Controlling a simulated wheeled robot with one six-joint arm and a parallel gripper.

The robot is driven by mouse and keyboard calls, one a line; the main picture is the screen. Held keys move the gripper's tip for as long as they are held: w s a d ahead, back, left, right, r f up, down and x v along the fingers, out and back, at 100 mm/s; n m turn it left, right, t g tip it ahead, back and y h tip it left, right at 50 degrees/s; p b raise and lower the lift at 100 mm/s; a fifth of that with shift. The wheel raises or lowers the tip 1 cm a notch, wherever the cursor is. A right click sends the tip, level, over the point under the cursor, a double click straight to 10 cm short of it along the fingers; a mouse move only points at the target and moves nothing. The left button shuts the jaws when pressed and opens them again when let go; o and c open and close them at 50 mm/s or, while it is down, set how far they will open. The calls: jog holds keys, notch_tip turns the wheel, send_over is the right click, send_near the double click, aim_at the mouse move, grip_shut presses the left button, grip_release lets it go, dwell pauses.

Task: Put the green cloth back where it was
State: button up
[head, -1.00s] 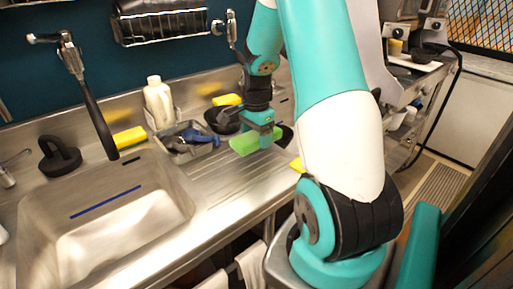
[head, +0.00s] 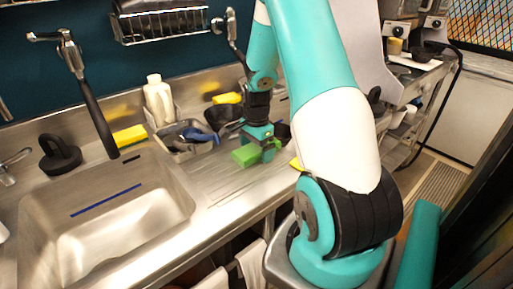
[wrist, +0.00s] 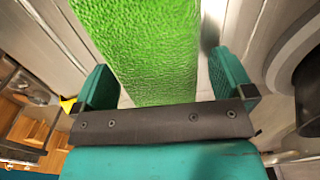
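The green cloth (head: 245,156) is a bright green, textured block-like piece on the ribbed steel drainboard, right of the sink. In the wrist view the cloth (wrist: 150,50) runs between my two fingers, with a narrow gap on the right side and little or none on the left. My gripper (head: 264,146) is low over the drainboard at the cloth's right end. It also shows in the wrist view (wrist: 165,85), its fingers apart around the cloth. The cloth's right end is partly hidden by the gripper.
A grey caddy (head: 187,140) with blue-handled items and a white bottle (head: 158,101) stand behind, left of a black bowl (head: 220,116). Yellow sponges lie at the back (head: 130,136) and beyond the bowl (head: 227,98). The sink basin (head: 110,210) is at left. The front drainboard is clear.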

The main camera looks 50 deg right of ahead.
aim_at(256, 146)
notch_tip(256, 146, up, 12)
jog(key=b, duration=0.1)
jog(key=w+a+r+n, duration=0.1)
jog(key=a+r+n, duration=0.15)
jog(key=a, duration=0.35)
jog(key=w+a+r+n, duration=0.1)
jog(key=a+n, duration=0.3)
jog(key=a, duration=0.2)
jog(key=s+a+r+n+y, duration=0.2)
jog(key=s+a+n, duration=0.6)
jog(key=a, duration=0.5)
jog(key=s+a+r+n+y, duration=0.2)
jog(key=s+a+n, duration=0.7)
jog(key=a+n, duration=0.4)
jog(key=shift+a+r, duration=0.3)
jog(key=shift+a, duration=0.05)
jog(key=shift+s, duration=0.1)
